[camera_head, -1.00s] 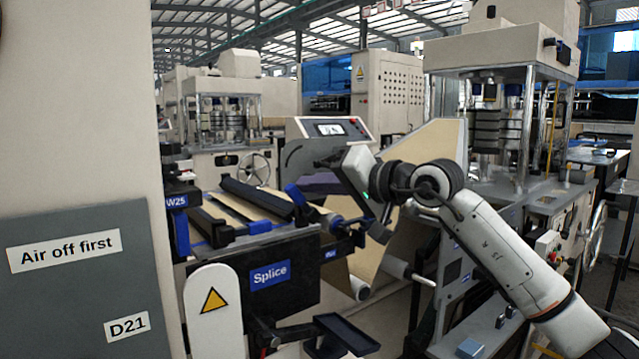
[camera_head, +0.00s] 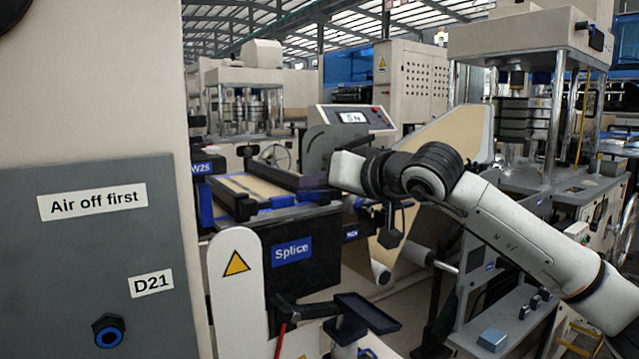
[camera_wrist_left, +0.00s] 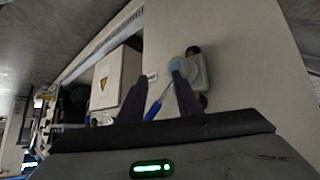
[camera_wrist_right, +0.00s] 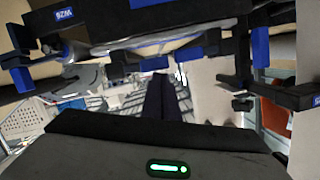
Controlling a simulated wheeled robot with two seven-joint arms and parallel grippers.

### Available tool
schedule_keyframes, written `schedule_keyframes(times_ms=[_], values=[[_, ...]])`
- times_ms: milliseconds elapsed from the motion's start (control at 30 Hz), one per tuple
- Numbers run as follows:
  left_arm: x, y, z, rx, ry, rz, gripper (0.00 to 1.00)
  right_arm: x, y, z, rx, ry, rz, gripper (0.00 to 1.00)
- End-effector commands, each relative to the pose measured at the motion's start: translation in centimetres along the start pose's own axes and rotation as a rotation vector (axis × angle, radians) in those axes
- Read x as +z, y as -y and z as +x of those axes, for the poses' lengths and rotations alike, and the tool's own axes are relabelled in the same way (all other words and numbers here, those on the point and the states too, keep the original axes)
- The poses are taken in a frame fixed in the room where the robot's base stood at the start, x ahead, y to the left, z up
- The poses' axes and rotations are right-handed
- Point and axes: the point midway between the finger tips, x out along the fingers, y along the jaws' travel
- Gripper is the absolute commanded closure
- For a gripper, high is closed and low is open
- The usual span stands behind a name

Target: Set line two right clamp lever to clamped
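The splice table (camera_head: 290,216) carries two dark clamp bars with blue parts, beside a blue "Splice" label (camera_head: 291,250). My right arm's wrist covers the table's right end in the head view, so the right clamp lever's position cannot be told. My right gripper (camera_wrist_right: 162,88) has its dark fingers together with nothing seen between them. Blue clamp parts (camera_wrist_right: 260,46) are above and right of it in that view. My left gripper (camera_wrist_left: 158,97) has its fingers apart. A blue-handled lever on a grey mount (camera_wrist_left: 197,72) shows between and beyond them.
A grey panel (camera_head: 95,270) marked "Air off first" and D21 fills the left, with a blue-ringed knob (camera_head: 108,330). A control console (camera_head: 350,118) stands behind the table. A small dark tray (camera_head: 367,312) sticks out in front. A press machine (camera_head: 530,100) is at right.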

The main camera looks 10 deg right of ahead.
Motion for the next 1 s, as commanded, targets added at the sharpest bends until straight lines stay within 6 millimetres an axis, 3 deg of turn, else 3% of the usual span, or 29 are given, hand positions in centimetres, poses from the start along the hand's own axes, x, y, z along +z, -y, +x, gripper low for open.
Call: schedule_keyframes(times_ms=[767, 867, 1000], values=[[0.6, 0.1, 0.3, -0.001, 0.006, 0.000, 0.69, 0.8, 0.2, 0.2, -0.002, 0.007, 0.003, 1.00], [0.3, 0.1, 0.0, -0.001, 0.006, 0.001, 0.69, 0.3, 0.3, 0.1, -0.002, 0.007, 0.003, 1.00], [-0.7, 0.0, -1.0, -0.003, 0.007, 0.004, 0.69, -1.9, 0.9, -0.6, 0.001, 0.001, 0.002, 1.00]])
